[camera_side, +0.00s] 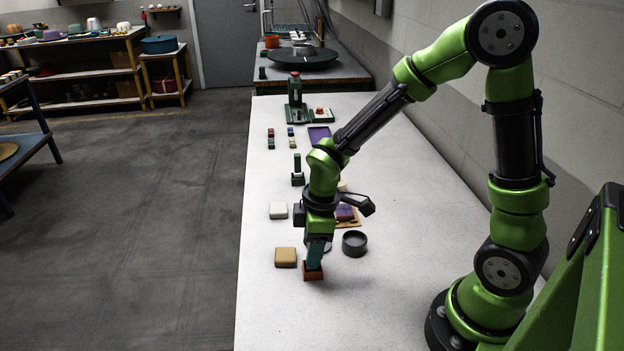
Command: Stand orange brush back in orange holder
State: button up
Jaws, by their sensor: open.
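My gripper (315,252) points straight down near the front of the white table, low over a small orange-brown holder (313,273). A teal upright part (314,257) stands between my gripper body and the holder. I cannot tell whether it is a finger or a brush handle. My gripper is open. The orange brush cannot be made out separately from this side; the gripper hides the holder's top. A dark green brush (297,164) stands upright in its own dark holder (298,180) farther back.
A dark round bowl (354,243) stands close on the right. A purple pad (346,213) lies behind. A green press (296,99) stands farther back. The table's front is clear.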

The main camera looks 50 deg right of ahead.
notch_tip(320, 180, up, 11)
jog(key=s+d+r+m+t+y, duration=0.1)
jog(key=s+r+m+t, duration=0.5)
jog(key=m, duration=0.7)
jog(key=s+d+r, duration=0.1)
jog(key=s+r, duration=0.1)
jog(key=s, duration=0.1)
